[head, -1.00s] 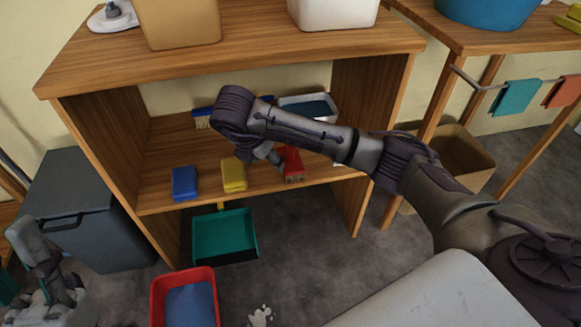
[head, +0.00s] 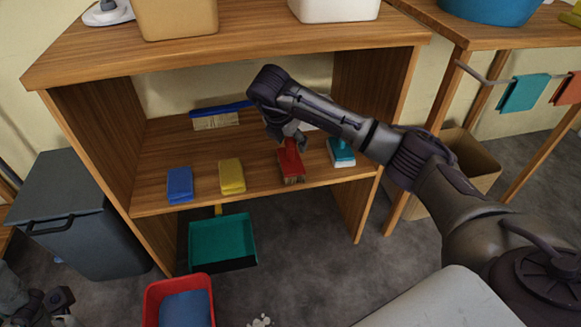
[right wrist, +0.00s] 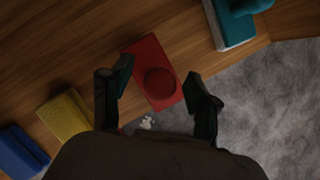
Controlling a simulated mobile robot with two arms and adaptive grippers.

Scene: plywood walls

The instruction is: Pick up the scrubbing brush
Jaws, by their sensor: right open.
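The red scrubbing brush (head: 291,165) stands on the middle shelf near its front edge, with its bristles downward. My right gripper (head: 289,141) is over it from above, with fingers apart. In the right wrist view the brush (right wrist: 147,58) shows as a red block with a round knob, lying between the two open fingertips of the right gripper (right wrist: 160,76). I cannot tell whether a finger touches it. My left gripper (head: 48,302) shows only partly at the bottom left of the head view, and its jaws are unclear.
Yellow (head: 231,176) and blue (head: 180,184) sponges lie left of the brush. A teal-topped block (head: 341,153) is to its right. A blue-handled brush (head: 216,117) lies at the back. A teal dustpan (head: 222,238) is below.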

